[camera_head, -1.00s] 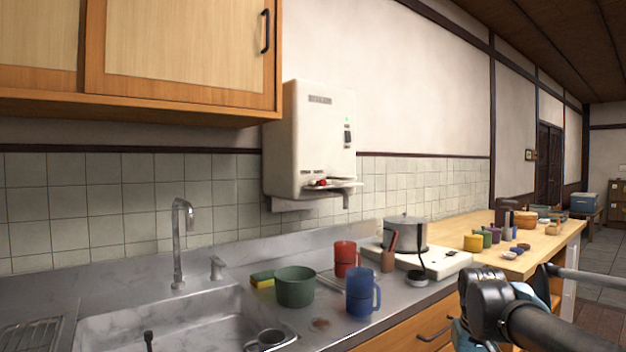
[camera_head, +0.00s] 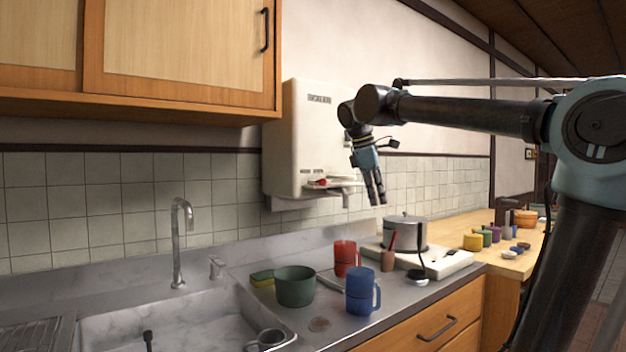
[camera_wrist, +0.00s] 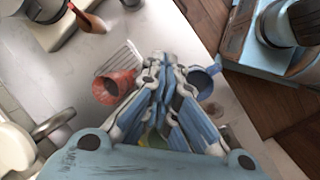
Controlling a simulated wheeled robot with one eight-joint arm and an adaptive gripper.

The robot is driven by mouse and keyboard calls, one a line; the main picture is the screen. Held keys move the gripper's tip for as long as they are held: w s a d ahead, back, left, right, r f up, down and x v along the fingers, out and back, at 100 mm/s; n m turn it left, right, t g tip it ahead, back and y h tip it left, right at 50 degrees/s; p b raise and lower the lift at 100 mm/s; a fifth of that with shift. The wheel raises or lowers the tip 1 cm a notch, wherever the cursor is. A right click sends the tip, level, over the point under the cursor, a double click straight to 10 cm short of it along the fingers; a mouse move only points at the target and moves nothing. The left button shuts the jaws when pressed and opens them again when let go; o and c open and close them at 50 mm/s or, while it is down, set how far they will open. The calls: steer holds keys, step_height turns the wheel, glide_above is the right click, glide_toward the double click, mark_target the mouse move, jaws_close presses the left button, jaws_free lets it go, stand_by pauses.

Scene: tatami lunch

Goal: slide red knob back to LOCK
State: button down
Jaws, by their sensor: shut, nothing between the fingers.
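The red knob (camera_head: 322,182) sits on a small ledge low on the front of the white wall-mounted boiler box (camera_head: 300,140). It looks small, and its LOCK marking cannot be read. My gripper (camera_head: 379,197) is shut and empty, pointing down in front of and to the right of the box, apart from the knob. In the wrist view my gripper (camera_wrist: 160,75) shows its fingers together above the counter. The knob cannot be made out in the wrist view.
Below on the counter stand a red mug (camera_head: 346,258), a blue mug (camera_head: 361,291), a green pot (camera_head: 295,286) and a lidded steel pot (camera_head: 405,232). The faucet (camera_head: 179,240) rises at left. A wooden cabinet (camera_head: 180,60) hangs at upper left.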

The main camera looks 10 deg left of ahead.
steer(key=s+a+r+n, duration=0.1)
steer(key=a+r+n, duration=0.2)
steer(key=a+r, duration=0.2)
steer(key=s+a+r+n+t, duration=0.1)
steer(key=a+r+n, duration=0.3)
steer(key=a, duration=0.7)
steer(key=s+a+r+n+t, duration=0.1)
steer(key=a+r+n, duration=0.3)
steer(key=a+r, duration=0.3)
steer(key=shift+s+a+h, duration=0.4)
steer(key=shift+a, duration=0.65)
steer(key=shift+f+t, duration=0.1)
steer(key=shift+t, duration=0.2)
glide_toward(323, 181)
step_height(323, 181, down, 4)
steer(key=s+a, duration=0.1)
steer(key=a, duration=0.1)
steer(key=shift+w+d+f, duration=1.1)
steer(key=shift+w+f, duration=0.2)
